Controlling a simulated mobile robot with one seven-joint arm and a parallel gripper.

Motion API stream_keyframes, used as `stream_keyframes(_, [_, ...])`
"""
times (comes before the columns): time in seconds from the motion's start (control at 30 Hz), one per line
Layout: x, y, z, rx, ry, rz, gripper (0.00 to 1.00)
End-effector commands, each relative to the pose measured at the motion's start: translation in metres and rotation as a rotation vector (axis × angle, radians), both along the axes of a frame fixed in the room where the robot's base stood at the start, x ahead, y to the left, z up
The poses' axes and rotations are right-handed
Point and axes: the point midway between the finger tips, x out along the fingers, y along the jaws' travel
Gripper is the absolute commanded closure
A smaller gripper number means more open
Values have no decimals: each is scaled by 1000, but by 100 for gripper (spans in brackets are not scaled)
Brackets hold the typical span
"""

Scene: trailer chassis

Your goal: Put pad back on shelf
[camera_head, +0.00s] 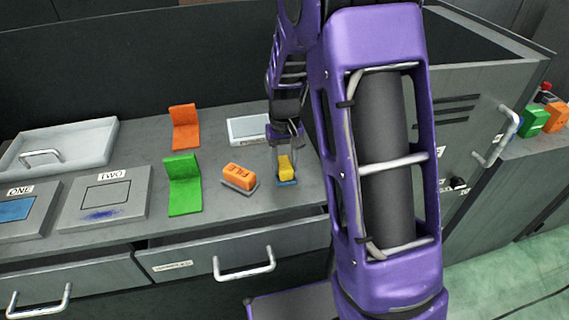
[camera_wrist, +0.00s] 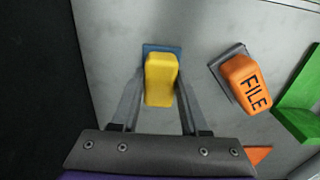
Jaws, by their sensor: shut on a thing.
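A yellow block on a flat blue base, which looks like the pad (camera_head: 285,166), is at the right part of the grey counter (camera_head: 225,208). My gripper (camera_head: 284,152) reaches down from above with its fingers on both sides of the yellow part. In the wrist view, the yellow block (camera_wrist: 160,80) sits between the two fingertips of my gripper (camera_wrist: 160,85), and the blue base shows at its far end. I cannot tell whether the base touches the counter. No lettering shows on the yellow block. I cannot tell for sure which surface is the shelf.
An orange block marked FILE (camera_head: 239,177) on a grey base lies just left of the pad. Green (camera_head: 183,184) and orange (camera_head: 184,127) angled holders stand further left. A white-screened device (camera_head: 248,129) lies behind. A grey cabinet (camera_head: 470,95) stands right, with coloured blocks (camera_head: 533,120) beyond.

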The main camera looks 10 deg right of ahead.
Motion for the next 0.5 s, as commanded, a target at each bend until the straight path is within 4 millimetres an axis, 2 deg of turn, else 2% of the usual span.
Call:
stream_keyframes(0.03, [0, 0, -3, 0, 0, 0, 100])
stream_keyframes(0.07, [0, 0, -3, 0, 1, 0, 54])
stream_keyframes(0.2, [0, 0, -2, 0, 1, 0, 29])
stream_keyframes(0.23, [0, 0, -2, 0, 1, 0, 26])
stream_keyframes(0.5, [0, 0, -1, 0, 0, 0, 26])
